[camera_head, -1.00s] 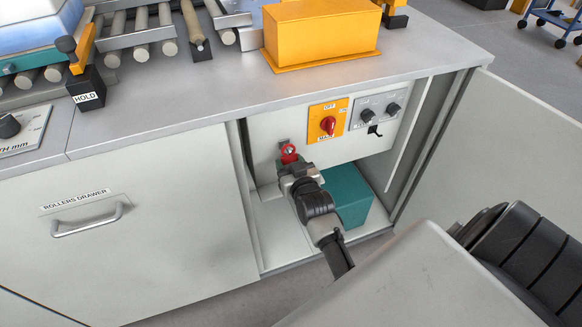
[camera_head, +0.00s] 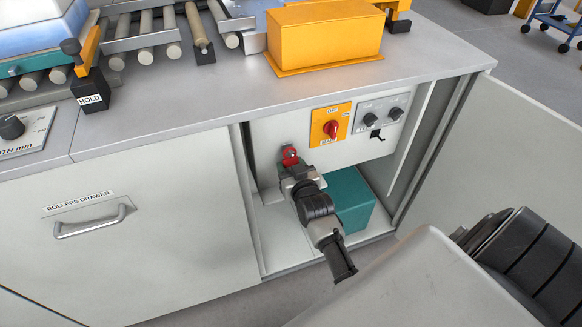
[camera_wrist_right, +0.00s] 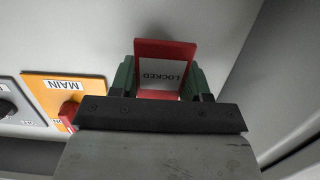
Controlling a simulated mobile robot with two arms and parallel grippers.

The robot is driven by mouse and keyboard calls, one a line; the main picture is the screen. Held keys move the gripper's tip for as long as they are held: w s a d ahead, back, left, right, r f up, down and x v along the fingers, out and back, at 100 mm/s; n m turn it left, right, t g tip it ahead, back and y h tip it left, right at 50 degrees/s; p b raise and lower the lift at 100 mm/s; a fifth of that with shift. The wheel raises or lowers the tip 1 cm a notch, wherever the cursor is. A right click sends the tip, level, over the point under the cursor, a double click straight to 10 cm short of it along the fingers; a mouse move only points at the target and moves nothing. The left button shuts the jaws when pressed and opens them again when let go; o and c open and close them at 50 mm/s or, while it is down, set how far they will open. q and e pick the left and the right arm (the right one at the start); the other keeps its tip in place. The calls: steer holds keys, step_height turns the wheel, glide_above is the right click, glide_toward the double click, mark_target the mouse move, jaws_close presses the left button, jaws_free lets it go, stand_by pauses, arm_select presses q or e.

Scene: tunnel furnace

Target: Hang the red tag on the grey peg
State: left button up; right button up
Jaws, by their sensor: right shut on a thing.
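The red tag (camera_head: 290,155) is in the open cabinet, close in front of the pale back panel, to the left of the MAIN switch. In the right wrist view the red tag (camera_wrist_right: 162,48) carries a white label reading LOCKED, upside down there. My right gripper (camera_head: 291,166) is shut on the tag, and its green fingers show on both sides of it in the wrist view. I cannot make out the grey peg now; the tag and gripper may cover it. Whether the tag touches a peg cannot be told. My left gripper is not in view.
An orange plate with the red MAIN switch (camera_head: 331,129) and a grey control plate (camera_head: 381,116) sit right of the tag. A teal box (camera_head: 350,199) stands on the cabinet floor. The cabinet's open door (camera_head: 520,150) is at the right; the closed rollers drawer (camera_head: 150,250) is at the left.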

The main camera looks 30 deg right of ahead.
steer(key=o, duration=1)
steer(key=shift+c, duration=0.2)
